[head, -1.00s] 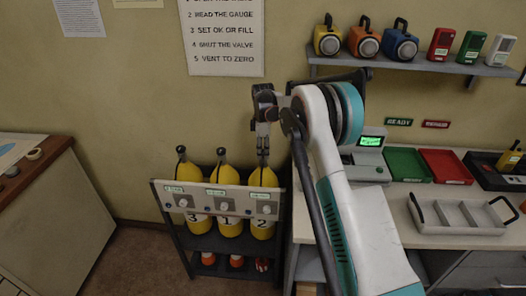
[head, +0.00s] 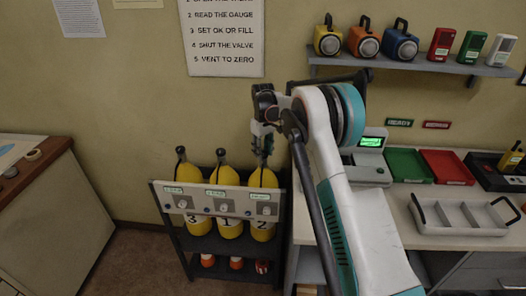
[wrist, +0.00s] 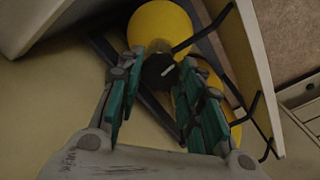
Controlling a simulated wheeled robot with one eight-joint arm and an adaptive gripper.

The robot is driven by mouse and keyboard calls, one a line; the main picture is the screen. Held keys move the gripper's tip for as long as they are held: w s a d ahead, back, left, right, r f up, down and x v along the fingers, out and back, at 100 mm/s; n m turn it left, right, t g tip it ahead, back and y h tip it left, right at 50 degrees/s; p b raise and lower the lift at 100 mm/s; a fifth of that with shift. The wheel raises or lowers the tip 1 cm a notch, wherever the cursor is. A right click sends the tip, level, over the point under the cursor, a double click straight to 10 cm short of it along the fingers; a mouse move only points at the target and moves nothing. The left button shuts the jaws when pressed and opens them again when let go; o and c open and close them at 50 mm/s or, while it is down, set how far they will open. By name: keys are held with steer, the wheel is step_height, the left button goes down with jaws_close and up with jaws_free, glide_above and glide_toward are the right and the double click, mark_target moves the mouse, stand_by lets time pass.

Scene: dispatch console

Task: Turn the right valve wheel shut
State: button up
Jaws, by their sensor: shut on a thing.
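Three yellow cylinders stand in a dark rack; the right one (head: 262,178), numbered 2, is below my gripper (head: 262,152). In the wrist view its yellow body (wrist: 160,25) lies beyond my fingertips. The dark valve wheel (wrist: 158,72) with a small white mark sits between the teal fingers of my gripper (wrist: 162,62), which are shut on it. In the head view my fingers hide this wheel. How far the wheel is turned cannot be told.
The middle cylinder (head: 229,178) and left cylinder (head: 186,172) stand close beside it. A grey label panel (head: 215,201) runs across their fronts. A workbench with a green tray (head: 408,163), a red tray (head: 447,165) and a grey divided tray (head: 470,216) is at right.

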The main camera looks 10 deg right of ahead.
steer(key=shift+m, duration=0.8)
steer(key=o, duration=1.1)
steer(key=shift+c, duration=0.2)
step_height(320, 180, up, 12)
